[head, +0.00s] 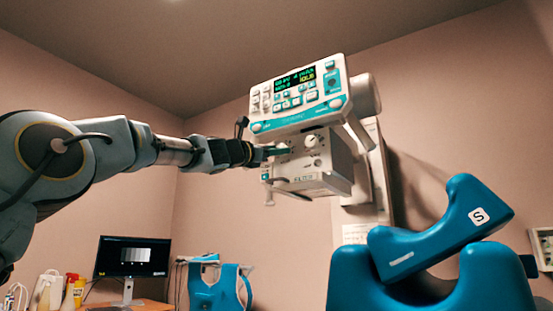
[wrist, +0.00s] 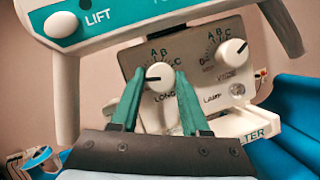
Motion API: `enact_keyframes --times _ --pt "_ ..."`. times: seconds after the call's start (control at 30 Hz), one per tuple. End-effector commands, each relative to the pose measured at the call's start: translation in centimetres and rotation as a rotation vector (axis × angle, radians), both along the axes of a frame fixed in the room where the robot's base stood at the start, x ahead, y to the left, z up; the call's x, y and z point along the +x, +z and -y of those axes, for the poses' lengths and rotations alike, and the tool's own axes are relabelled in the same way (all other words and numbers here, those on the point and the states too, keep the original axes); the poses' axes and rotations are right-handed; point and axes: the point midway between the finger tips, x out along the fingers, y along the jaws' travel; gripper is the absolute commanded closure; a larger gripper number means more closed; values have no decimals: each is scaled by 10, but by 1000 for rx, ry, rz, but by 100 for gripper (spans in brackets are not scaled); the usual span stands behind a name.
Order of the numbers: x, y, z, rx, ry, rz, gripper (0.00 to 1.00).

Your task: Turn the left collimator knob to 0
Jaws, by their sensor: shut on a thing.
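The collimator (head: 325,180) is a pale box with a grey front panel below the control console. In the wrist view, its left knob (wrist: 160,77) is white and round, with A, B and C around its top and "LONG" lettering below. A dark pointer line on it points left. My gripper (wrist: 160,84) has its green fingers on both sides of this knob and is shut on it. The left finger covers the left part of the dial. In the head view, my gripper (head: 277,151) reaches the panel's left side and hides the left knob. The right knob (wrist: 235,52) is free; it also shows in the head view (head: 312,141).
The control console (head: 300,93) with a lit display hangs just above the gripper. A small button (wrist: 237,89) sits below the right knob. A blue padded chair or table (head: 430,270) stands at lower right. A monitor (head: 132,256) stands at lower left.

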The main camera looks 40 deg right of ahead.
Motion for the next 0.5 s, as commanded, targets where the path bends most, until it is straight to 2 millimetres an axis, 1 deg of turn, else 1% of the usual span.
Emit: enact_keyframes --times 0.03,0.2,0.5 --pt "0 -5 0 -8 -1 -35 100" --pt "-1 -4 0 -36 0 -136 100" --pt "-1 -2 1 -60 0 -234 100"
